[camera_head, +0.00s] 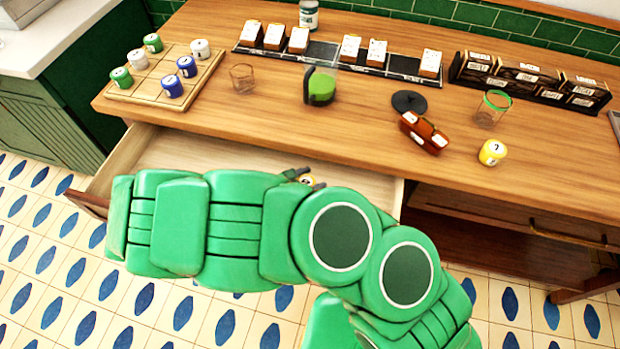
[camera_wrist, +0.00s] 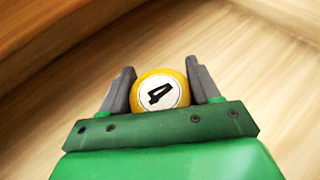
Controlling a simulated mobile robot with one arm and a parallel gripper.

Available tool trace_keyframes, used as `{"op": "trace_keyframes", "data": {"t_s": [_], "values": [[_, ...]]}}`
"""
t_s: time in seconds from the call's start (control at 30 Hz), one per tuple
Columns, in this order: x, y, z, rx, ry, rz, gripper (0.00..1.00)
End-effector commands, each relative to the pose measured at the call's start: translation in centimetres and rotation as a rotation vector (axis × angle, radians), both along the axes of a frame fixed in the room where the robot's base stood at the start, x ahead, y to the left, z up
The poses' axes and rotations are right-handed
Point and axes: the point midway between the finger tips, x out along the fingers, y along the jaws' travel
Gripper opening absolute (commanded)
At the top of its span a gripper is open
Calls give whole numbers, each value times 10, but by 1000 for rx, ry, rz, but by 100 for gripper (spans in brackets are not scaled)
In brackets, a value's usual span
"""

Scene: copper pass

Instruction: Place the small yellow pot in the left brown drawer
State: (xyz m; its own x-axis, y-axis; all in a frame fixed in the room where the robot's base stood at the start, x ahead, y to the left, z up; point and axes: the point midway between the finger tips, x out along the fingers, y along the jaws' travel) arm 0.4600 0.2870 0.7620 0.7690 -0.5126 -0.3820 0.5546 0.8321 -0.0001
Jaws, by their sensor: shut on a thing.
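A small yellow pot (camera_wrist: 160,90) with a white lid marked 4 is between the two dark fingers of my gripper (camera_wrist: 161,70) in the wrist view. The fingers are shut on it from both sides. In the head view only a bit of the pot (camera_head: 306,179) shows past my green arm, at the gripper (camera_head: 304,180). The left brown drawer (camera_head: 190,150) is pulled open, with a pale wood inside that looks empty where visible. The pot is over or inside this drawer; I cannot tell whether it touches the bottom. My arm hides much of the drawer's front.
Another yellow pot (camera_head: 492,153) stands on the worktop (camera_head: 350,140) at the right. A board (camera_head: 150,88) holds several coloured pots at the left. Glasses, a green-filled jug (camera_head: 320,88), a brown box (camera_head: 424,132) and a black rack (camera_head: 400,75) stand on the worktop.

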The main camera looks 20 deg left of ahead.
Motion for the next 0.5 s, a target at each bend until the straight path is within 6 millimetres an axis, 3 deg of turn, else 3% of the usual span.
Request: {"op": "trace_keyframes", "data": {"t_s": [0.33,0.37,0.5], "values": [[0,0,-6,0,0,0,26],[0,0,-6,1,-1,0,66],[0,0,-6,0,0,0,87]]}}
